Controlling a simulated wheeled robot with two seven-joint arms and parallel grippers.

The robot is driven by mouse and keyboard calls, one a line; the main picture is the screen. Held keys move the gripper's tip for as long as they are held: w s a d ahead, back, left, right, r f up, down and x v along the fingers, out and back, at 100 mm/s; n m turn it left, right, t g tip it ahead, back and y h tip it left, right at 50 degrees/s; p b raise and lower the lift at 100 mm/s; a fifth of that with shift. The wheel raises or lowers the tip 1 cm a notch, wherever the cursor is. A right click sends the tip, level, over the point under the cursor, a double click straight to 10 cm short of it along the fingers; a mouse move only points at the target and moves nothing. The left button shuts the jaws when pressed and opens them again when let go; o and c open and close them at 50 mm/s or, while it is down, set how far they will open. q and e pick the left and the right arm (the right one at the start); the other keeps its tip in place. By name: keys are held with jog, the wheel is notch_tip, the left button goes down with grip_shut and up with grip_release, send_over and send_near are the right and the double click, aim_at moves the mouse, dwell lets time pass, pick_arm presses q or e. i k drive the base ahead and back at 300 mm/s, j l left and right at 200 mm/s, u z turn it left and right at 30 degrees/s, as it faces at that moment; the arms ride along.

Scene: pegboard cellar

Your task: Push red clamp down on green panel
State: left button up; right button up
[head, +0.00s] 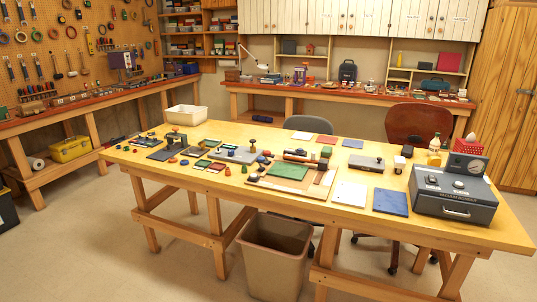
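A flat green panel (288,172) lies on a pale wooden board (268,186) near the middle of the workbench. A small reddish-brown bar (319,178) sits on the board just right of the panel. It is too small to tell whether it is the red clamp. A long dark and reddish piece (300,155) lies behind the panel, with a green block (326,152) at its right end. Neither of my grippers is in view, and nothing is seen touching the panel.
The yellow workbench (475,228) holds a grey metal box (454,194) at right, white (350,193) and blue (391,202) sheets, and a grey plate (233,155). Several small coloured pieces lie at left. A bin (274,250) stands in front; chairs (416,122) are behind.

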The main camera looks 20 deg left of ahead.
aim_at(266, 153)
jog(key=i+j+z, duration=0.2)
jog(key=i+j, duration=0.4)
jog(key=i, duration=0.15)
jog(key=i+j+z, duration=0.2)
jog(key=i+j, duration=0.5)
jog(key=i+j+z, duration=0.2)
jog(key=i+j, duration=0.45)
jog(key=j, duration=0.2)
